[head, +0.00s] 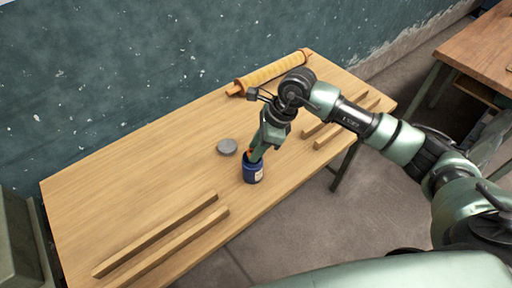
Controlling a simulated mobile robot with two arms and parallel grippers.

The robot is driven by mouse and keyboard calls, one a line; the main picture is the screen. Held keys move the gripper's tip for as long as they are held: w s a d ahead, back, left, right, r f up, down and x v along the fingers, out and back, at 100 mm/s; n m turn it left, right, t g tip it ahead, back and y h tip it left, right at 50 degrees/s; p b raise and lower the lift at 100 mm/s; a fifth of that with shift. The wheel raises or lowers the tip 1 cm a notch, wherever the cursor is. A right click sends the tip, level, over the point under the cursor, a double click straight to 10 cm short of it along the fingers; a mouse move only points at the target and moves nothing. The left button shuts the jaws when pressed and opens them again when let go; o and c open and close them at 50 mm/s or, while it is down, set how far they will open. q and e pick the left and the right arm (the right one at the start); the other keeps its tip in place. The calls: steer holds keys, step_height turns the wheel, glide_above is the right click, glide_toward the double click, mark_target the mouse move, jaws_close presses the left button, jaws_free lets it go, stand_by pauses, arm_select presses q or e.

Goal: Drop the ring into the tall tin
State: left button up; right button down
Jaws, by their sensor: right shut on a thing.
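The tall tin (253,173) is dark blue with a pale label and stands upright near the table's front edge. My right gripper (254,154) points down at the mouth of the tin. It is shut on a small orange thing, which seems to be the ring (250,153); only a sliver of it shows at the fingertips. I cannot tell whether the fingertips are inside the tin's mouth or just over it. My left gripper is not in view.
A flat grey disc (227,146) lies just left of the tin on the wooden table (130,170). Paired wooden strips (165,245) lie at the front left, and more (335,130) at the right. A yellowish roller (270,73) lies at the back. The table's left middle is clear.

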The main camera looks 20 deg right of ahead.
steer(key=c, duration=1)
jaws_free()
